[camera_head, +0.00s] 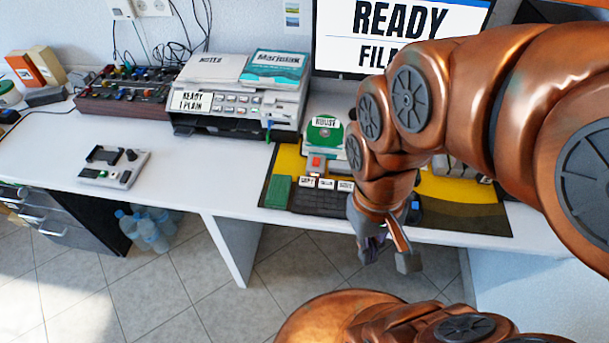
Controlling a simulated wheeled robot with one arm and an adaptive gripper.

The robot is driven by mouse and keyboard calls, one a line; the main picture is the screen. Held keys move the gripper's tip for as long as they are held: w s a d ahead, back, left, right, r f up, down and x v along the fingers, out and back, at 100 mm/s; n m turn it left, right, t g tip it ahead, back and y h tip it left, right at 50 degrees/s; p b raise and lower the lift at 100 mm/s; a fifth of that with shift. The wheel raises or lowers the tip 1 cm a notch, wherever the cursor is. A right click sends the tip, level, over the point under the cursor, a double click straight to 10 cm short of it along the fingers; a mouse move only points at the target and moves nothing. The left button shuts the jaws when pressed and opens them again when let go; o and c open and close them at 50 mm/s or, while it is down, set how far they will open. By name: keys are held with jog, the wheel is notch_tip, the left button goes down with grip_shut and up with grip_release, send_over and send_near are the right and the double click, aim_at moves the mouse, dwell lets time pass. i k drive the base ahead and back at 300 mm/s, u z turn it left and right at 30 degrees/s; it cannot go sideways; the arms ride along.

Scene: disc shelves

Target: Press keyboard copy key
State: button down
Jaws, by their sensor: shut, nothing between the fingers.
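The dark keyboard (318,203) lies near the front edge of the desk on a yellow and black mat (462,211). Along its back edge are white labelled keys; the leftmost, the copy key (307,181), seems to read "COPY". The lettering on the other two is too small to read surely. My gripper (388,262) is shut and empty. It points down, to the right of the keyboard and lower in the picture, around the desk's front edge. It appears apart from the keys. My arm hides part of the mat and desk behind it.
A disc drive with a green disc (324,132) stands behind the keyboard, and a green block (278,192) lies left of it. A printer (240,100) stands further left. The monitor (385,35) reads "READY".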

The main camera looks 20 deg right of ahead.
aim_at(304, 181)
jog(key=z, duration=1.5)
jog(key=k, duration=1.3)
jog(key=u, duration=1.95)
jog(key=i, duration=0.5)
jog(key=z, duration=0.05)
